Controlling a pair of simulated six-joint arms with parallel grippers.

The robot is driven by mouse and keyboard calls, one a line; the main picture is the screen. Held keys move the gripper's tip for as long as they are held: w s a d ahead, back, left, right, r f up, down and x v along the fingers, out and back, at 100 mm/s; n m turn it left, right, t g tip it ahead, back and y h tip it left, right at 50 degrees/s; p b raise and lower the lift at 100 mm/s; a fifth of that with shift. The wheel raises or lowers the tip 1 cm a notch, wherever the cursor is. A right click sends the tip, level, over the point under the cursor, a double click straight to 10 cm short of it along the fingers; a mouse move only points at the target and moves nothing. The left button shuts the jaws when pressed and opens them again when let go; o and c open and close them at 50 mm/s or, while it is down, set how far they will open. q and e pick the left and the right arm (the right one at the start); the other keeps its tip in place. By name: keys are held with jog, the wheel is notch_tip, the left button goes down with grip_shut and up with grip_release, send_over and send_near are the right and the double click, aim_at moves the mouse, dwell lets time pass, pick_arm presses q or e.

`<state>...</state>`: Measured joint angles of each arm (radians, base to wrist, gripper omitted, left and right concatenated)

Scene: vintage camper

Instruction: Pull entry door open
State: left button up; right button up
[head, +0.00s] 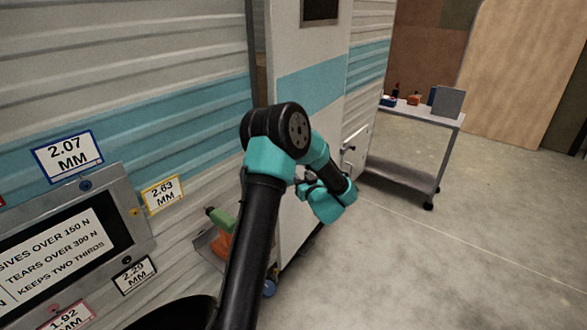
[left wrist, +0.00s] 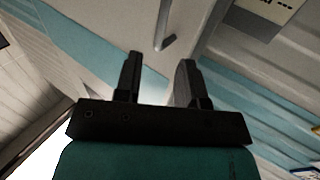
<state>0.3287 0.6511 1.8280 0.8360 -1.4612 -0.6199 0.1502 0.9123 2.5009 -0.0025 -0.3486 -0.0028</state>
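The entry door (head: 310,42) is a white panel with a turquoise band on the camper's side, in the middle of the head view. A narrow dark strip runs along its left edge; I cannot tell how far ajar it stands. My left gripper (head: 303,187) is in front of the door's lower part, and my arm hides some of it. In the left wrist view, its two black fingers (left wrist: 158,78) are apart with nothing between them. A grey handle (left wrist: 164,28) on a white panel (left wrist: 100,18) shows beyond the fingertips, apart from them. My right gripper is out of view.
A grey cart (head: 420,113) with small items stands at the right. A screen panel (head: 60,250) with several number labels is on the camper wall at left. A green and orange tool (head: 222,235) sits low beside my arm. The concrete floor (head: 450,270) at right is clear.

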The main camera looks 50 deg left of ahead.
pick_arm(q)
jog(key=x, duration=0.7)
jog(key=shift+w+a, duration=0.15)
jog(key=shift+a, duration=0.25)
jog(key=shift+c, duration=0.5)
grip_shut()
